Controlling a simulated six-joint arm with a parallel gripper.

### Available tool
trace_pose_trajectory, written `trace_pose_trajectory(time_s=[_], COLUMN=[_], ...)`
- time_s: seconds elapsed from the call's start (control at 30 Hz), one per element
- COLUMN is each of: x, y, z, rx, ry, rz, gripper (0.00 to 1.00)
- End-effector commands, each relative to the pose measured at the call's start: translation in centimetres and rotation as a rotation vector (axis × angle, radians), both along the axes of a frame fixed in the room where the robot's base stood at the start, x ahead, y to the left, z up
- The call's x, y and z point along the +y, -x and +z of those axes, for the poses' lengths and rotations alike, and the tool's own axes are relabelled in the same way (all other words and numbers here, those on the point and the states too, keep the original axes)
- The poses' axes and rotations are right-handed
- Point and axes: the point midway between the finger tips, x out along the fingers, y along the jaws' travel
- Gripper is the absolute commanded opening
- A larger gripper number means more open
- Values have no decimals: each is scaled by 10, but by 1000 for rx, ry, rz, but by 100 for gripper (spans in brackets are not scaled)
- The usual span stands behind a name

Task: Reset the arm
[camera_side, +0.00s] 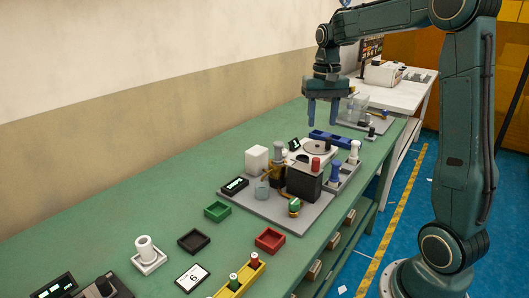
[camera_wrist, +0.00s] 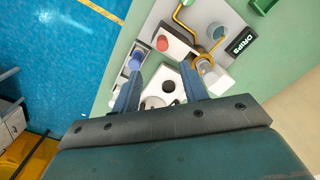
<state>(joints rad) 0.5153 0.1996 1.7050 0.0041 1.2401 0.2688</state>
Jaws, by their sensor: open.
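My gripper (camera_side: 324,112) is open and empty. It hangs above the far part of the green workbench (camera_side: 130,210), with its two blue fingers pointing down and a gap between them. In the wrist view my gripper (camera_wrist: 160,90) shows its fingers spread over the grey board of small apparatus, with nothing between them. My arm reaches in from the right side and bends down at the wrist.
A grey board (camera_side: 240,200) holds a white cube (camera_side: 257,159), a black box (camera_side: 304,182) and several cylinders. Green (camera_side: 217,211), black (camera_side: 194,241) and red (camera_side: 270,239) trays lie nearer. A blue tray (camera_side: 330,139) sits below the gripper.

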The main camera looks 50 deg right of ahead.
Motion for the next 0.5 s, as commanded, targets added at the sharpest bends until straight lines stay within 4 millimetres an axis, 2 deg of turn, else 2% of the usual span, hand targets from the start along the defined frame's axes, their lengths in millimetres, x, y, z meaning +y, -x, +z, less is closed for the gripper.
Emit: trace_pose_trajectory(time_s=[0.33, 0.5], x=[2, 14], y=[0, 4], z=[1, 7], rx=[-2, -21], ry=[1, 11], rz=[4, 35], gripper=[44, 44])
